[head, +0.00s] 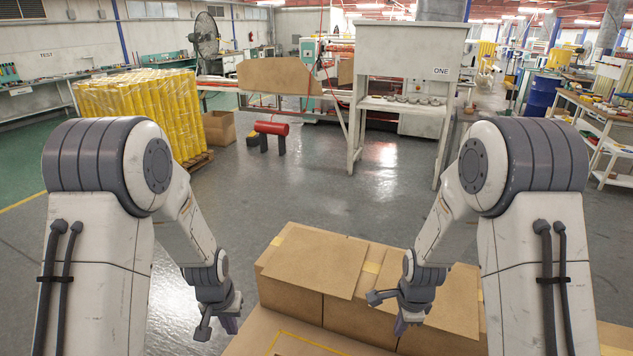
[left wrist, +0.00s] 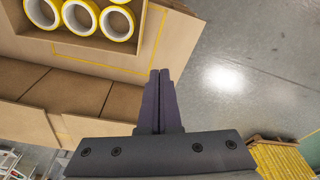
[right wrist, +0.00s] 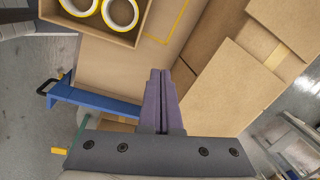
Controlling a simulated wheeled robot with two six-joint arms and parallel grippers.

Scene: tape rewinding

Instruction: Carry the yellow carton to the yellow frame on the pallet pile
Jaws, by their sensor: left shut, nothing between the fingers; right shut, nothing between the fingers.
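An open brown carton (left wrist: 88,42) holding yellow-rimmed tape rolls (left wrist: 117,22) shows at the top of the left wrist view. It also shows at the top left of the right wrist view (right wrist: 130,38); the head view does not show it. The yellow frame (head: 318,344) is a thin outline on flat cardboard on the pile. Its lines (left wrist: 95,69) run beside the carton, which hides part of it; whether the carton rests on the surface cannot be told. My left gripper (head: 230,325) and right gripper (head: 400,326) are shut, empty and apart from the carton.
Closed brown boxes (head: 290,298) form a row behind the frame, with loose cardboard sheets (head: 315,262) on top. A blue bar (right wrist: 95,100) with a dark handle is left of my right gripper. A wrapped yellow stack (head: 140,110) stands far left.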

